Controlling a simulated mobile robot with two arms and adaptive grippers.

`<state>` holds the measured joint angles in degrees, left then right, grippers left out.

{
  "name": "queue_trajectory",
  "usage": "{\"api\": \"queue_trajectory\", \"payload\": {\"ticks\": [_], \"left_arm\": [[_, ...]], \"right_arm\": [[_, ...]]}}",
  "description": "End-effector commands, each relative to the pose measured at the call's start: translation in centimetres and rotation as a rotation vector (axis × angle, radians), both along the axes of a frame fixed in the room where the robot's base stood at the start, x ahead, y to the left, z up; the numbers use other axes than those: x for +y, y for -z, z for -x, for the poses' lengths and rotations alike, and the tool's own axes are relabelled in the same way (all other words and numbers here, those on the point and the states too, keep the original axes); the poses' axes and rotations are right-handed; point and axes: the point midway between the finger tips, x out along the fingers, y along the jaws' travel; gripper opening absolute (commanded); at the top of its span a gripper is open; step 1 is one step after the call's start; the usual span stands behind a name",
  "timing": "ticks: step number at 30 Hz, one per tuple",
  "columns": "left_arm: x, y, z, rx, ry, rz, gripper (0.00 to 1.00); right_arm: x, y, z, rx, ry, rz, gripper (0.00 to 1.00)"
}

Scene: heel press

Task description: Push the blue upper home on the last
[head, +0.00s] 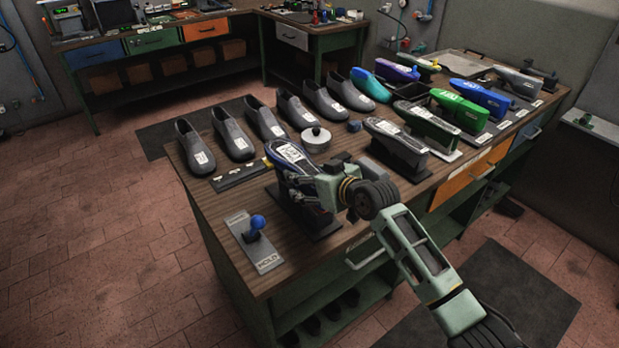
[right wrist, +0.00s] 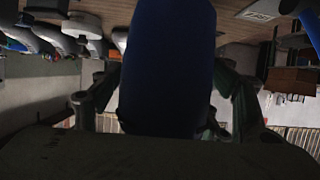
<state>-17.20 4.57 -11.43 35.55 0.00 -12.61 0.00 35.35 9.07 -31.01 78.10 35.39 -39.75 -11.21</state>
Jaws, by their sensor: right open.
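The dark blue upper (head: 290,157) sits on a last with a white label on a black stand (head: 318,224) near the front of the workbench. My right gripper (head: 303,188) is at the near end of the upper, and its fingers are open. In the right wrist view the blue upper (right wrist: 166,65) fills the middle, between the spread fingers of the right gripper (right wrist: 165,100). I cannot tell whether the fingers or palm touch it. The gripper hides the near end of the upper in the head view. My left gripper is not in view.
A plate marked HOLD (head: 264,258) with a blue knob (head: 256,223) lies at the bench's front left corner. Several grey lasts (head: 232,135) stand along the left and back. A green last (head: 428,127) stands to the right. A round metal tin (head: 316,139) sits behind the upper.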

Motion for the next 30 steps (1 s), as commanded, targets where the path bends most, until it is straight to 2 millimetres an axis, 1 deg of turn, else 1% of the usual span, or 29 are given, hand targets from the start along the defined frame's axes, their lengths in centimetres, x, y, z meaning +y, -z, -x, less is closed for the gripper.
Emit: {"api": "queue_trajectory", "payload": {"ticks": [5, 8, 11, 21, 25, 30], "left_arm": [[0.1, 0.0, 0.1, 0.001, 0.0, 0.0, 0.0], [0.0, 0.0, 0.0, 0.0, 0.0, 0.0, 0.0], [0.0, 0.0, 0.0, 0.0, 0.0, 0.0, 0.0], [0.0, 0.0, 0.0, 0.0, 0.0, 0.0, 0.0], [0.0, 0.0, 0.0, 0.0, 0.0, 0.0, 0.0], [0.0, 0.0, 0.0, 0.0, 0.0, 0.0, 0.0]], "right_arm": [[-0.2, -0.2, 0.3, -0.001, 0.0, -0.001, 0.69], [-0.7, -0.6, 0.9, -0.002, 0.0, -0.002, 0.69], [-1.5, -1.1, 2.0, -0.003, -0.001, 0.0, 0.69], [-4.9, -3.7, 6.7, -0.001, 0.0, 0.002, 0.69], [-5.8, -4.4, 7.9, 0.0, 0.001, 0.0, 0.69], [-6.4, -4.8, 8.8, -0.001, 0.0, 0.001, 0.69]]}}
